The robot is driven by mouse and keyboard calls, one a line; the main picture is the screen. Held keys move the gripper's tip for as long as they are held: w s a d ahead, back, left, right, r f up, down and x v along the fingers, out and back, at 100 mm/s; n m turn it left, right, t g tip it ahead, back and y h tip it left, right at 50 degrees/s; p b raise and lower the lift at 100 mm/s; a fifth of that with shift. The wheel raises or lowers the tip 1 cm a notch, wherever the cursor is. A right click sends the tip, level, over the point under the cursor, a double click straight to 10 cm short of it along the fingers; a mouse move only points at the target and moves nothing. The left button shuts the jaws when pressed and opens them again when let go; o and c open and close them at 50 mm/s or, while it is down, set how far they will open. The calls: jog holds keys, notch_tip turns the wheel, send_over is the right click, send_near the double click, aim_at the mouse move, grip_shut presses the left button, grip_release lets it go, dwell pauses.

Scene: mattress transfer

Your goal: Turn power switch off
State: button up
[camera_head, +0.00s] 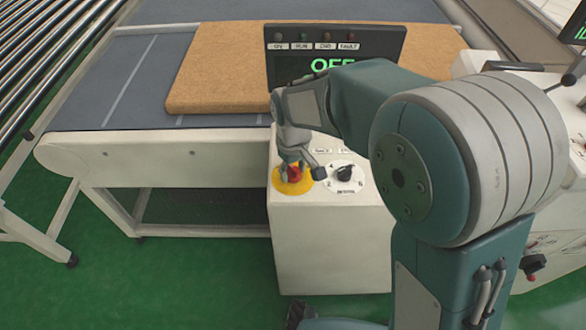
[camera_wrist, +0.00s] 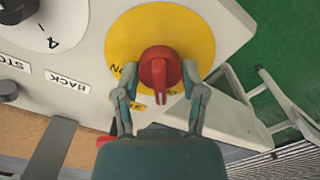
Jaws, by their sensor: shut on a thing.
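The red power switch (camera_head: 293,174) sits on a yellow disc (camera_head: 279,184) on top of the white control box (camera_head: 330,240). In the wrist view the switch (camera_wrist: 158,70) has its raised bar running roughly up and down the picture. My gripper (camera_head: 292,160) points down at it, and in the wrist view its two fingers (camera_wrist: 159,80) are closed about the switch from both sides. Lettering on the yellow disc (camera_wrist: 190,30) is upside down and partly hidden by the fingers. The display (camera_head: 333,66) behind the box reads OFF in green, partly covered by my arm.
A black selector knob (camera_head: 345,172) on a white dial is close to the right of the switch. A tan mattress (camera_head: 225,70) lies on the conveyor (camera_head: 75,100) behind. Metal rollers (camera_head: 40,60) are at the far left. Open green floor (camera_head: 180,280) lies in front.

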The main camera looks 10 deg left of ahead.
aim_at(292, 167)
jog(key=shift+n, duration=0.8)
jog(key=o, duration=1.2)
jog(key=shift+c, duration=0.2)
jog(key=shift+a, duration=0.1)
notch_tip(292, 167, up, 12)
jog(key=shift+w+f, duration=0.1)
